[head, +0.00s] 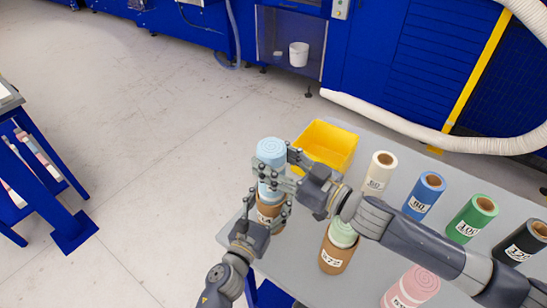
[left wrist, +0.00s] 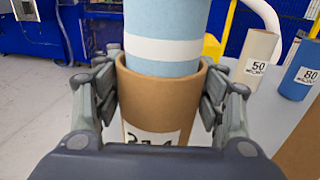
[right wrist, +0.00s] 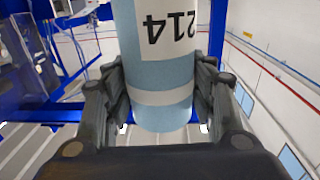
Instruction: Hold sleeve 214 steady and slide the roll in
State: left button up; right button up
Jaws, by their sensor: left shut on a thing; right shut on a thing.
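The light blue roll (head: 270,150) stands upright above the brown sleeve (head: 268,212). In the left wrist view the roll (left wrist: 165,25) has its lower end inside the sleeve's mouth, with its white band just above the rim. My left gripper (head: 268,219) is shut around the sleeve (left wrist: 155,105), whose label is partly hidden. My right gripper (head: 280,172) is shut on the roll near its upper part. In the right wrist view the roll (right wrist: 160,70) shows an upside-down 214 label between the fingers. How deep the roll sits is hidden by the sleeve.
The grey table (head: 300,260) also holds a brown sleeve with a green roll (head: 338,245) and a pink roll (head: 410,288). Cream (head: 378,172), blue (head: 424,195), green (head: 472,218) and black (head: 526,242) rolls stand along the right. A yellow bin (head: 328,145) sits behind.

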jog(key=shift+f, duration=0.3)
jog(key=shift+f, duration=1.6)
jog(key=shift+f, duration=0.2)
